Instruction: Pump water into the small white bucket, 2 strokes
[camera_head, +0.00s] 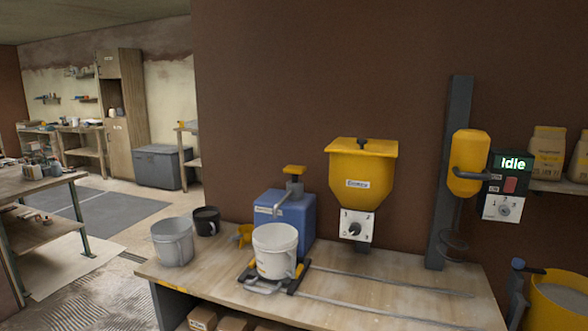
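The small white bucket (275,252) stands upright on a low carriage (262,284) with dark and yellow edges on the bench. Behind it stands a blue water container (302,222) with a hand pump on top. The pump has a yellow handle (294,170) and a grey spout (283,194), which points down toward the bucket. The handle looks raised. The inside of the bucket is mostly hidden, so I cannot tell if it holds water. Neither of my grippers is in view.
A grey bucket (172,242) and a black bucket (206,221) stand left on the bench (390,292). A yellow hopper (361,180) with a dial hangs on the wall. Rails run right toward a mixer (469,165) whose display reads "Idle". A yellow tub (560,300) is at right.

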